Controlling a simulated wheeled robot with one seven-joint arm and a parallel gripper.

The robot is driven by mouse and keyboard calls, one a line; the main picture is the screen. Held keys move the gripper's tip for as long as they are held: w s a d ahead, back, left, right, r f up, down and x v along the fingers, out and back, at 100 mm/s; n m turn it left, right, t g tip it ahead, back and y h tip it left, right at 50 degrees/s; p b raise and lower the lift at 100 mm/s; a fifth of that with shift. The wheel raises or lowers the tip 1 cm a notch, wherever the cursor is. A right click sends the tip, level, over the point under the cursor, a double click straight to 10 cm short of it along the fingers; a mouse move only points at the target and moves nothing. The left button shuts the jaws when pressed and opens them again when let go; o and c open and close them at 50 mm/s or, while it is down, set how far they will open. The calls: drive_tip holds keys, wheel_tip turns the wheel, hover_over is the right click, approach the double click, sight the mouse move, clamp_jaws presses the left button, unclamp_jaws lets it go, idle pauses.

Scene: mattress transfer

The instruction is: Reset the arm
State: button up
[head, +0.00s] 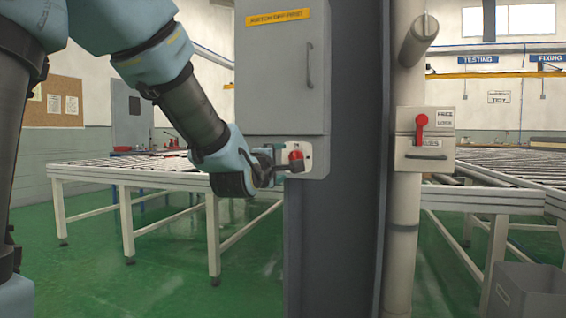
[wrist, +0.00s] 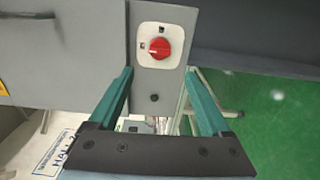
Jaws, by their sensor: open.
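My gripper (head: 277,168) is at the lower part of a grey cabinet (head: 285,85), in front of a red rotary knob (head: 296,157) on a white plate. In the wrist view the red knob (wrist: 159,49) sits beyond my two teal fingers, and the gripper (wrist: 158,85) is open with nothing between the fingers. The knob's pointer is tilted in the wrist view. My arm reaches in from the upper left of the head view, and the fingertips partly overlap the knob plate there.
A grey column (head: 335,235) stands under and behind the cabinet. A pipe (head: 402,260) carries a box with a red lever (head: 421,121). Roller tables (head: 130,175) stand at left and right. A grey bin (head: 528,292) is at the lower right. Green floor (head: 120,280) is open at left.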

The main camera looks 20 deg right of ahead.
idle(0.4)
drive_tip(key=w+a+f+m+g+y, duration=0.15)
drive_tip(key=a+f+y, duration=0.25)
drive_tip(key=a+f, duration=0.45)
drive_tip(key=w+a+f+m+g+y, duration=0.1)
drive_tip(key=a+f+m+g+y, duration=0.15)
drive_tip(key=a+f, duration=0.6)
drive_tip(key=s+a+f+m+g+y, duration=0.3)
drive_tip(key=s+a+f+g, duration=0.15)
drive_tip(key=s+a, duration=0.4)
drive_tip(key=s+a+f+m+g+y, duration=0.3)
drive_tip(key=s+a+f, duration=0.25)
drive_tip(key=a, duration=0.55)
wheel_tip(320, 180, up, 26)
drive_tip(key=p, duration=2.6)
drive_tip(key=shift+s+a+f+m, duration=0.15)
drive_tip(key=shift+s+f+m, duration=0.1)
drive_tip(key=shift+m, duration=0.15)
drive_tip(key=shift+f+h, duration=0.1)
drive_tip(key=shift+h, duration=0.15)
drive_tip(key=shift+c, duration=0.2)
